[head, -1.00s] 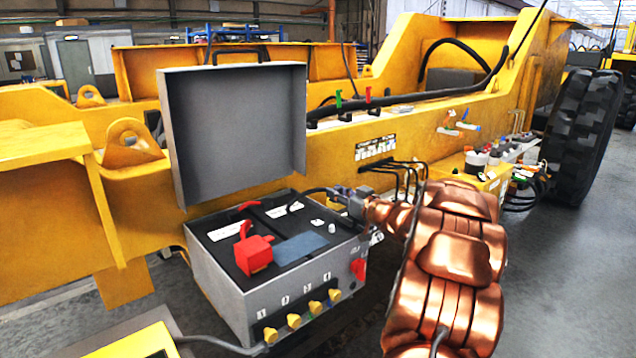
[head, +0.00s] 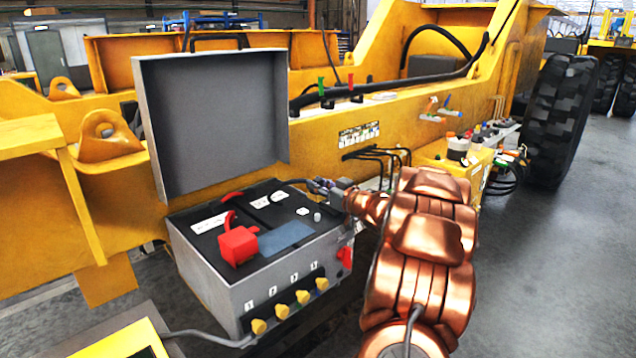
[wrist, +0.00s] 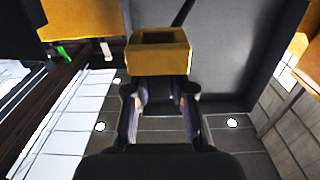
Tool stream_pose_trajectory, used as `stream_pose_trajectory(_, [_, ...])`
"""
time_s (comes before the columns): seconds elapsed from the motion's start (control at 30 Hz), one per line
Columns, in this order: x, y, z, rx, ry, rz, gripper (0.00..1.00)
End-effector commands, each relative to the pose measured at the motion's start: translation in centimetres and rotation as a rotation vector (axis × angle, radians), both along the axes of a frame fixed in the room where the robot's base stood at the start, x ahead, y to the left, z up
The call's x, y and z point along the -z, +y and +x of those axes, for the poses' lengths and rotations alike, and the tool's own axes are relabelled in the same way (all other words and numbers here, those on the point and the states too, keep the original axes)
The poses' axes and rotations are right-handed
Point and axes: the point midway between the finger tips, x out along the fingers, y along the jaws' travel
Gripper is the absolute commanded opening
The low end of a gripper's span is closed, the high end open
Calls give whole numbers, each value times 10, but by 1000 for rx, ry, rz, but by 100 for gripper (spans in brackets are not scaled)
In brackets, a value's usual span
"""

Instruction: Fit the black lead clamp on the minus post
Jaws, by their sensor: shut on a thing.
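My gripper (head: 326,188) is over the back right of the open grey box (head: 208,292) in the head view. In the wrist view my gripper (wrist: 160,100) has its fingers closed on the black lead clamp, whose end appears as a yellow-brown block (wrist: 158,60) with a dark hollow. A dark lead runs up behind it. No contact with a post is visible.
A red clamp or cover (head: 238,246) sits on the box's front left. The raised grey lid (head: 215,120) stands behind the box. Yellow knobs (head: 281,311) and a red switch (head: 345,258) project from its sides. A yellow machine frame (head: 330,150) lies behind.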

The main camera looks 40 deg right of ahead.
Motion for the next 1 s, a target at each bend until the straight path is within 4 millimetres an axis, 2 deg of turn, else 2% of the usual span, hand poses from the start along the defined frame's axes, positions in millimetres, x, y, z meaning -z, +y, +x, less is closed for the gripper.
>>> stream_pose_trajectory(0.2, [20, 1, 0, -1, -1, 1, 0])
stream_pose_trajectory(0.5, [39, 1, 1, -1, -2, 0, 0])
stream_pose_trajectory(1.0, [41, 1, 1, -1, -2, -1, 0])
